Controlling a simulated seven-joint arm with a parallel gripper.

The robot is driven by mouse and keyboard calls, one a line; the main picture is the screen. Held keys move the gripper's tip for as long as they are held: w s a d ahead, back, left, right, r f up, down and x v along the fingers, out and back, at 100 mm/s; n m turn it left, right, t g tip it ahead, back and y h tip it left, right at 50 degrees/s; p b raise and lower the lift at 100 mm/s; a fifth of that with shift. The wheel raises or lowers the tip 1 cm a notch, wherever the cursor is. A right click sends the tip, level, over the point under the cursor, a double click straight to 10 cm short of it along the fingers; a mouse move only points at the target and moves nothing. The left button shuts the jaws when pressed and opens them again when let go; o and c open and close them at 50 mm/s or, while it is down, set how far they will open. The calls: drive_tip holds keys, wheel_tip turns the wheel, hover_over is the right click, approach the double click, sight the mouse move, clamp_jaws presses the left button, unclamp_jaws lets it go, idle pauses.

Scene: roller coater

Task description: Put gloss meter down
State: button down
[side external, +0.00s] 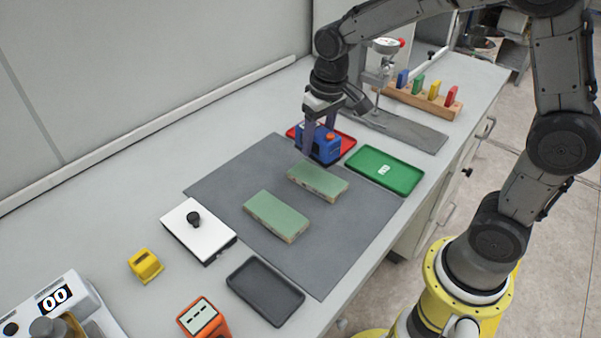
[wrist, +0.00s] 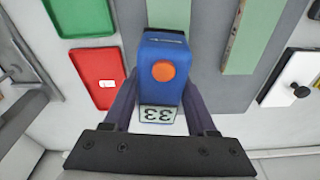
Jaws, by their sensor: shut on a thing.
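The gloss meter is a blue block (side external: 323,143) with an orange button on top. In the wrist view the blue meter (wrist: 161,66) also shows a small display reading 33, or 3 and 3. My gripper (side external: 318,136) is shut on it, with a finger on either side.
Two green panels (side external: 276,215) lie on the grey mat (side external: 225,190). A red tray (side external: 347,142) and green tray (side external: 384,171) lie beyond. A dark empty tray (side external: 265,291), white lidded box (side external: 198,231), yellow block (side external: 145,265) and orange device (side external: 203,318) are nearer.

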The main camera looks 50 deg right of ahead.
drive_tip(key=shift+m, duration=0.7)
drive_tip(key=w, duration=0.2)
drive_tip(key=w+f, duration=0.1)
drive_tip(key=w, duration=0.4)
drive_tip(key=shift+w+d+f, duration=0.15)
drive_tip(key=shift+w+f, duration=0.05)
drive_tip(key=shift+w, duration=0.1)
drive_tip(key=shift+w+r, duration=0.1)
drive_tip(key=shift+w, duration=0.1)
drive_tip(key=s, duration=0.4)
drive_tip(key=shift+a+r, duration=0.2)
drive_tip(key=shift+a, duration=0.15)
drive_tip(key=s+a+r+n, duration=0.1)
drive_tip(key=s+a+r, duration=0.15)
drive_tip(key=s, duration=0.35)
drive_tip(key=s+a+r+n, duration=0.2)
drive_tip(key=s+r, duration=0.2)
drive_tip(key=s, duration=0.1)
hover_over(270, 182)
drive_tip(key=s, duration=0.1)
wheel_tip(270, 182, down, 8)
drive_tip(key=shift+s+f, duration=0.15)
drive_tip(key=shift+f, duration=0.1)
drive_tip(key=shift+w+f, duration=0.2)
drive_tip(key=shift+f, duration=0.75)
drive_tip(key=shift+w+f, duration=0.15)
drive_tip(key=shift+f, duration=0.8)
drive_tip(key=shift+f, duration=0.2)
